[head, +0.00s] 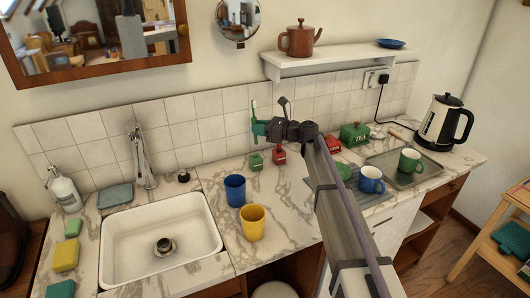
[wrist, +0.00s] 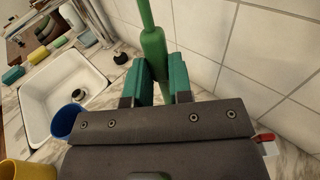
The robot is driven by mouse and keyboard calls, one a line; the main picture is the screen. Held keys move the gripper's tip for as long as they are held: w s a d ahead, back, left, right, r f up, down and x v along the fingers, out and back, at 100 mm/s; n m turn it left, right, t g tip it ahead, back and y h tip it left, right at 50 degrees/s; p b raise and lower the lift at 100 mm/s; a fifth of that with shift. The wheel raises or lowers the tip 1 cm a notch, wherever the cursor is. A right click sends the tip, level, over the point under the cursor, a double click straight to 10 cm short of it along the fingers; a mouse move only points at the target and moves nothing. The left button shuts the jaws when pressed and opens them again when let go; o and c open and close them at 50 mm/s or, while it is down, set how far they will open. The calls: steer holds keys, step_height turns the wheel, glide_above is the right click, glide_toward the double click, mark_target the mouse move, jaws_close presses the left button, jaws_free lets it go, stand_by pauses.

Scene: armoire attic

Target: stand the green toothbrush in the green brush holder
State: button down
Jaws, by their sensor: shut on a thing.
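The green toothbrush (head: 253,106) is upright in my gripper (head: 258,128), its head end pointing up. The wrist view shows its green handle (wrist: 153,46) between the teal fingers of my gripper (wrist: 161,78). My gripper is shut on the handle, above the counter near the tiled wall. The green brush holder (head: 256,161) is a small block on the counter, a little below the gripper in the head view. The toothbrush's lower end is hard to make out, and I cannot tell whether it touches the holder. The holder is not visible in the wrist view.
A red holder (head: 279,154) stands just right of the green one. A blue cup (head: 235,188) and a yellow cup (head: 252,223) stand in front. The white sink (head: 160,240) is to the left. A green tea tin (head: 354,136) and mugs are to the right. Tiles rise close behind.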

mark_target(260, 158)
steer(key=shift+r+y, duration=0.4)
steer(key=shift+r, duration=0.2)
steer(key=shift+f, duration=0.1)
step_height(260, 158, down, 11)
steer(key=b, duration=1.1)
steer(key=c, duration=0.9)
jaws_free()
steer(key=shift+c, duration=0.2)
steer(key=shift+d, duration=0.1)
